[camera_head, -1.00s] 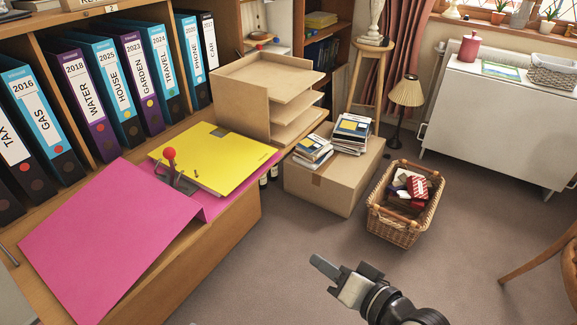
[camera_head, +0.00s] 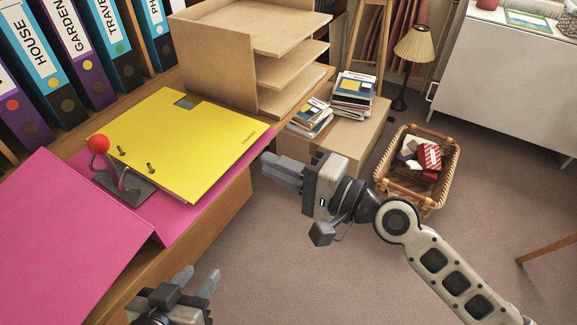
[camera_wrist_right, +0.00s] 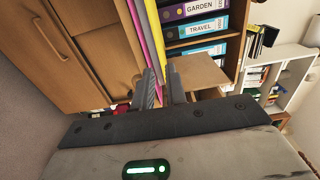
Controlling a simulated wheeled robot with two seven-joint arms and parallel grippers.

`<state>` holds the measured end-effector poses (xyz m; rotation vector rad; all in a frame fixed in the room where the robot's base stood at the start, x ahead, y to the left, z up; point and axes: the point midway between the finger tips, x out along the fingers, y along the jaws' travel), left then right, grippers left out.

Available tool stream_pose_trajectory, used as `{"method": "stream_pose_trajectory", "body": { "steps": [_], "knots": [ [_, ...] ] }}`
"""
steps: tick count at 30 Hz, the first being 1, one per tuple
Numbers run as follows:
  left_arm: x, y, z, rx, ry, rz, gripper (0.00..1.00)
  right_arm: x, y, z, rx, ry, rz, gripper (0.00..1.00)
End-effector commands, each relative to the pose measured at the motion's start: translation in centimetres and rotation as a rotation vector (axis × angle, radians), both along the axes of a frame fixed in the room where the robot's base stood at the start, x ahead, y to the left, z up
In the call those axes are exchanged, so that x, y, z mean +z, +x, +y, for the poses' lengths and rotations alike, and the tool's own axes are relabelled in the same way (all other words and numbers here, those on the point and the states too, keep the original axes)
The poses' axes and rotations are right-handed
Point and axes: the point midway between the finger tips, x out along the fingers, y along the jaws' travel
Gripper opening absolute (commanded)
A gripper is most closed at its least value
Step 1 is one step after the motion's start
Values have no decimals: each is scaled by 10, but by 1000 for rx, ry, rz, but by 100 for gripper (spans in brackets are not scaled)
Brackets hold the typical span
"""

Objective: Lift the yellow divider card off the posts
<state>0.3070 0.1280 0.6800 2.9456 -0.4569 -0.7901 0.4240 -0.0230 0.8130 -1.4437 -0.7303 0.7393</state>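The yellow divider card (camera_head: 190,135) lies over the open pink lever-arch file (camera_head: 75,225). Two short posts (camera_head: 120,150) stick up at the card's near left edge, beside the red-knobbed lever (camera_head: 98,145). My right gripper (camera_head: 280,170) is open and empty, just right of the card's right edge and apparently apart from it. In the right wrist view its fingertips (camera_wrist_right: 162,76) show a gap, with the yellow card's edge (camera_wrist_right: 154,35) just beyond them. My left gripper (camera_head: 196,278) is open and empty at the bottom, in front of the desk edge.
A wooden letter tray (camera_head: 215,60) stands right behind the card. Binders (camera_head: 80,45) line the shelf at the back left. A cardboard box (camera_head: 345,140) with magazines and a wicker basket (camera_head: 425,175) stand on the floor to the right. The floor in front is clear.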

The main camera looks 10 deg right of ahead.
Motion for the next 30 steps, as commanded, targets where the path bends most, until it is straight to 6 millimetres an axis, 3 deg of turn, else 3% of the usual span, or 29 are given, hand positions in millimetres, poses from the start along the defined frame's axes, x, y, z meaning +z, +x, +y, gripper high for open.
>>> {"method": "stream_pose_trajectory", "body": {
  "steps": [13,30],
  "knots": [
    [12,-3,5,13,3,-19,36,0,19,26,-1,0,-2,14],
    [12,-3,4,16,0,-11,36,0,35,49,-1,0,-2,14]
  ]
}}
